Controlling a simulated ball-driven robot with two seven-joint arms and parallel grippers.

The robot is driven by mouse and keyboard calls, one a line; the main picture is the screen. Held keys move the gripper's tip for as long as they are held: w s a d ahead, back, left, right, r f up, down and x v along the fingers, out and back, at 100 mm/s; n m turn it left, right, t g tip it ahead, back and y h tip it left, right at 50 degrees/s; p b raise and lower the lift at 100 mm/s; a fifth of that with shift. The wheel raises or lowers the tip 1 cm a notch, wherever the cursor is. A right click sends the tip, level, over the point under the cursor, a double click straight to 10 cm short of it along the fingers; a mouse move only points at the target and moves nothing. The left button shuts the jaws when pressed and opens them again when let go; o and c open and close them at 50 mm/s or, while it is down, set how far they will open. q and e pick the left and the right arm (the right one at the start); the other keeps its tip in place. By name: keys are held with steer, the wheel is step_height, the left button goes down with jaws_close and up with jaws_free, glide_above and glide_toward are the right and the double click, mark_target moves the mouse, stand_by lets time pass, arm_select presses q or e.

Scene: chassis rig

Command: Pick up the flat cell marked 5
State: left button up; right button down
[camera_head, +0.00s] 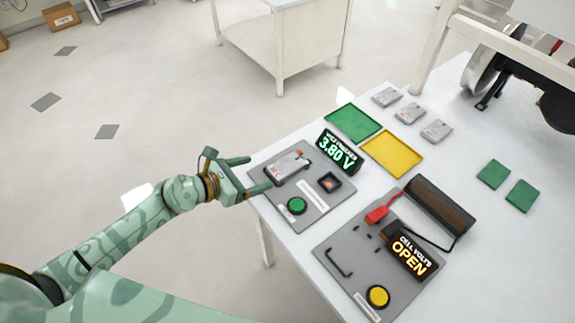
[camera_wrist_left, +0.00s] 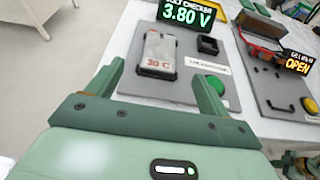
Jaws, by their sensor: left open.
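A flat grey cell (camera_head: 288,166) lies in the holder of the volt checker, whose display (camera_head: 338,152) reads 3.80 V. In the left wrist view this cell (camera_wrist_left: 158,52) shows red print like "30 C". Three more flat grey cells (camera_head: 386,97) (camera_head: 410,113) (camera_head: 436,130) lie in a row at the back of the table. I cannot read a 5 on any cell. My left gripper (camera_head: 258,173) is open and empty at the table's left edge, just short of the checker's cell. Green parts at the left wrist view's lower right may be my right arm.
A green tray (camera_head: 353,122) and a yellow tray (camera_head: 392,154) lie behind the checker. A second plate (camera_head: 345,262) carries a dark block, a red clip and a display reading OPEN. Two green pads (camera_head: 508,184) lie at right. The white table (camera_head: 455,165) has bare room around them.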

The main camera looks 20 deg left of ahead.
mark_target(293, 161)
arm_select(q)
steer(key=b+x, duration=0.1)
steer(key=x, duration=0.4)
steer(key=shift+w+d+f, duration=0.15)
steer(key=shift+w, duration=0.05)
steer(key=b+x, duration=0.1)
steer(key=x, duration=0.5)
steer(key=shift+w+d+b, duration=0.1)
steer(key=shift+d+b, duration=0.05)
steer(key=shift+b, duration=0.2)
steer(key=shift+r, duration=0.25)
steer(key=c, duration=1.3)
steer(key=shift+r, duration=0.1)
